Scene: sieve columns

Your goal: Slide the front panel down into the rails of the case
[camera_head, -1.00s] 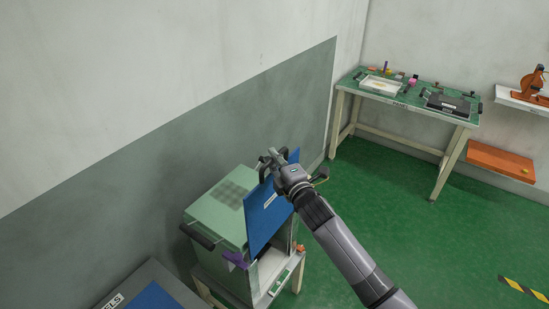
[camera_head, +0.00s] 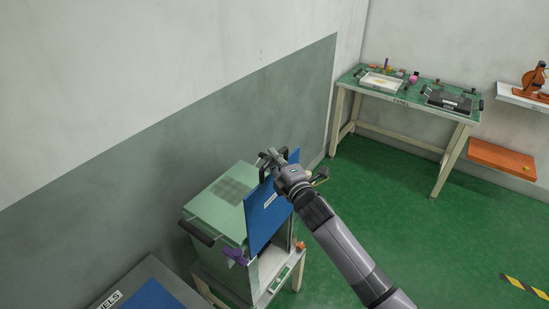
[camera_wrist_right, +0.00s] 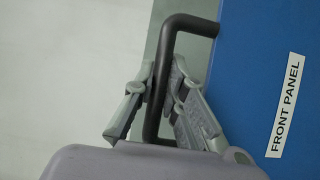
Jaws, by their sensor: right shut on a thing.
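The blue front panel (camera_head: 262,221) is upright at the open front of the pale green case (camera_head: 217,207). Its top stands above the case top. The right wrist view shows its blue face (camera_wrist_right: 252,60) with a white FRONT PANEL label (camera_wrist_right: 284,104). My right gripper (camera_head: 270,160) is shut on the panel's black handle (camera_wrist_right: 162,85), with a finger on each side of the bar. The case's interior shows below and right of the panel. I cannot tell whether the panel's edges sit in the rails. My left gripper is not in view.
The case stands on a small pale table (camera_head: 207,284) by the wall. A dark bench (camera_head: 120,283) marked PANELS is at the lower left. A green-topped workbench (camera_head: 405,97) with a tray and small parts stands at the back right. Green floor is clear between them.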

